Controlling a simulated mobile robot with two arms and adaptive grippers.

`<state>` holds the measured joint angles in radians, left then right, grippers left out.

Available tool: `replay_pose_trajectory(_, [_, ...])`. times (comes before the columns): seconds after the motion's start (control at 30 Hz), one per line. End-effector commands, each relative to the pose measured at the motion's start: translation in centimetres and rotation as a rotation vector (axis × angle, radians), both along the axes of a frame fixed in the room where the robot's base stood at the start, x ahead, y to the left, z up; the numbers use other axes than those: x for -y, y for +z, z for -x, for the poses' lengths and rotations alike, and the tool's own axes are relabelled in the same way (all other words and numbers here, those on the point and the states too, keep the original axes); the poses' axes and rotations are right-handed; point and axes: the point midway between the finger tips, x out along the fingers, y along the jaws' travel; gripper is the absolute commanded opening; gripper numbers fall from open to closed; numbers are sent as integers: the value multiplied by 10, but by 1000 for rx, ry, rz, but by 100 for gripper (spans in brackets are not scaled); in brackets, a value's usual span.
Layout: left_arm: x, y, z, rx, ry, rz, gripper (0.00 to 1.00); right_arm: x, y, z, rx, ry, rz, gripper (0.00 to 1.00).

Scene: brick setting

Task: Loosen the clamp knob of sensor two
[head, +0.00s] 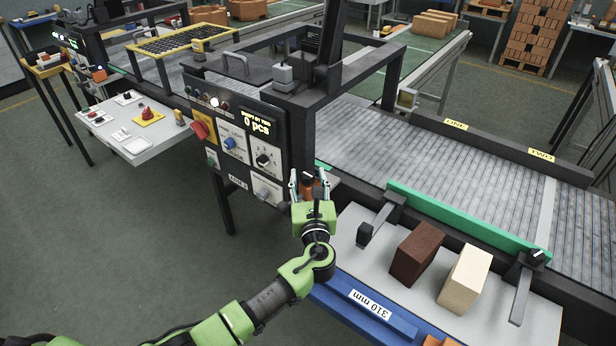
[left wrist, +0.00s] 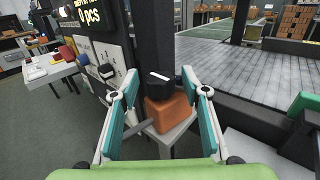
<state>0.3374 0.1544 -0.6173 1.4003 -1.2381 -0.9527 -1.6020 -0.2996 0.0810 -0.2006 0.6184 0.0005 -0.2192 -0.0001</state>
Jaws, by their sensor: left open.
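An orange block-like device (left wrist: 172,115) stands on a small grey plate beside the conveyor, with a black knob (left wrist: 160,82) bearing a white mark on top. No sensor label on it is readable. My left gripper (head: 309,178) is open around the knob's place, and its fingers hide much of the device in the head view. In the left wrist view, the gripper (left wrist: 162,85) has one teal-padded finger on each side of the knob, with gaps visible. Whether the knob is fully between the pads in depth is unclear. My right gripper is out of view.
The control panel (head: 242,140) stands close left of my gripper. At right, a green guide rail (head: 465,222) with black clamps runs along the conveyor (head: 480,170). A brown brick (head: 416,254) and a cream brick (head: 464,279) stand on the grey shelf.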

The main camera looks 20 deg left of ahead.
Motion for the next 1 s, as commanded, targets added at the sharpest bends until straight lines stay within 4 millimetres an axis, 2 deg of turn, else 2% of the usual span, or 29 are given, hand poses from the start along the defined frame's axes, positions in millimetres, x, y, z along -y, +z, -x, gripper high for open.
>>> replay_pose_trajectory(0.3, [24,-1,59,-2,-2,4,42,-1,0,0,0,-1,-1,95])
replay_pose_trajectory(0.5, [37,0,91,-1,-1,2,42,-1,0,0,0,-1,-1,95])
replay_pose_trajectory(0.7, [42,1,104,2,0,1,42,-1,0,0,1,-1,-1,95])
replay_pose_trajectory(1.0, [43,1,105,1,0,1,42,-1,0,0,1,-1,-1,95])
